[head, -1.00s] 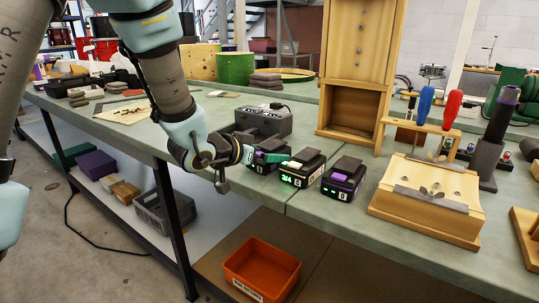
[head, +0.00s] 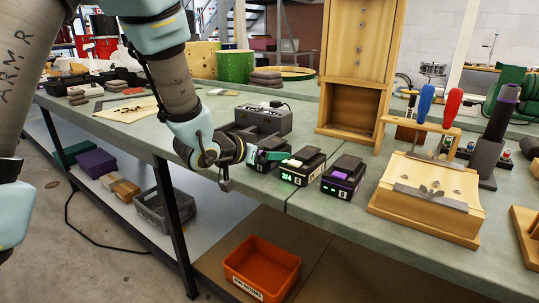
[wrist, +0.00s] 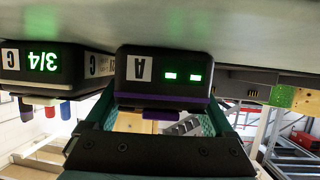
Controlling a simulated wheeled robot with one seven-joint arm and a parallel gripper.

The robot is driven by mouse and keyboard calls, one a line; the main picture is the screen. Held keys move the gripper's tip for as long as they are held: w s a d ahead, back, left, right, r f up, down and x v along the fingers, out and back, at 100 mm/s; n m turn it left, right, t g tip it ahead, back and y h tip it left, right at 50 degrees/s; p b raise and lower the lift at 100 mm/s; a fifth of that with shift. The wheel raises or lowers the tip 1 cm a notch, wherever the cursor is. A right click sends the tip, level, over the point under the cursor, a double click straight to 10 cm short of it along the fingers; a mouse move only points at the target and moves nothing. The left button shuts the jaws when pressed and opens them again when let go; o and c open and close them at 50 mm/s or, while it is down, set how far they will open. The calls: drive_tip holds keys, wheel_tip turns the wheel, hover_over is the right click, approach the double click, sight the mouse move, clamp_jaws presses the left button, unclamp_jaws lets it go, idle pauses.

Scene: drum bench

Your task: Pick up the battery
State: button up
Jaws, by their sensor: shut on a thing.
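The black battery marked A (wrist: 165,75), with a purple strip and two green lit bars, sits between my fingers in the wrist view, which looks upside down. My gripper (wrist: 160,112) is shut on it, with a teal finger on each side. In the head view my gripper (head: 268,155) covers much of this battery (head: 262,165) at the left end of a row of batteries. Any gap between it and the bench is too small to tell. Beside it are a black battery reading 3/4 (head: 302,168) and a battery with a purple strip (head: 343,180).
A grey box-like unit (head: 264,120) stands just behind the held battery. A wooden cabinet (head: 357,100) stands behind the row, and a wooden block fixture (head: 425,200) is to the right. An orange bin (head: 262,268) is below the bench (head: 330,225).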

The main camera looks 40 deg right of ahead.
sight(270, 143)
clamp_jaws()
drive_tip(key=shift+r, duration=0.1)
wheel_tip(270, 143, up, 18)
drive_tip(key=p, duration=0.3)
